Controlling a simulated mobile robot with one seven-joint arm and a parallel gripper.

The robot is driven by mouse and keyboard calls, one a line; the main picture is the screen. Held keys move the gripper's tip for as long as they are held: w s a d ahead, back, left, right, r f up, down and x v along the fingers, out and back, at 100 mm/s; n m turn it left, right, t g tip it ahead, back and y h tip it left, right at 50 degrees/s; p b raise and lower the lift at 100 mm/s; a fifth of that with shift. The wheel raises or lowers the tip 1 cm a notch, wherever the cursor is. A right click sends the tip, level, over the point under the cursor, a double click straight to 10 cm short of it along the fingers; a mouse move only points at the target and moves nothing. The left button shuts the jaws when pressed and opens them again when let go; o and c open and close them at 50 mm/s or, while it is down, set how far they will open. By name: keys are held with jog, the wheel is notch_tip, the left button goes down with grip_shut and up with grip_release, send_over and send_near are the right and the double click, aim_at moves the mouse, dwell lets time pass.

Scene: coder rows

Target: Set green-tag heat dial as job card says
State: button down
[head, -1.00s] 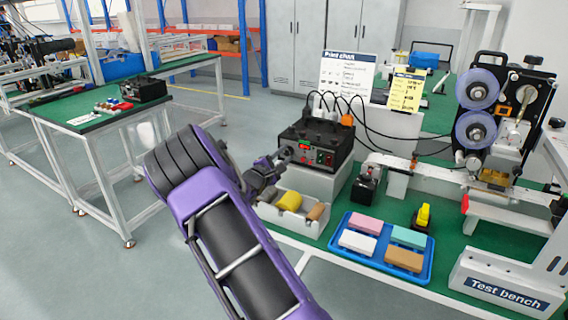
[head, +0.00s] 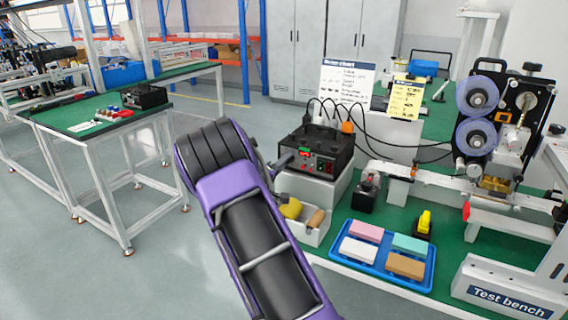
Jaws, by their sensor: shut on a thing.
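The black control box (head: 322,148) stands on a light grey block at the bench's left end. Its front has a small red display, a green mark and several small red lights. My gripper (head: 284,160) is at the left end of that front, mostly hidden behind my purple arm. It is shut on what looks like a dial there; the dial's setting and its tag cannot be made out. The yellow card (head: 406,97) stands behind the box, right of a white chart (head: 345,85). The writing on both is too small to read.
A grey bin (head: 312,238) with a yellow piece and a brown roll sits below the box. A blue tray (head: 372,274) holds coloured blocks. Dark cables run right from the box to the reel machine (head: 496,115). Open floor lies left of the bench.

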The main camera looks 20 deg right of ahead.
jog(key=shift+m, duration=1.6)
jog(key=c, duration=0.8)
grip_release()
jog(key=shift+c, duration=0.2)
jog(key=v, duration=1.7)
jog(key=shift+s+a, duration=0.2)
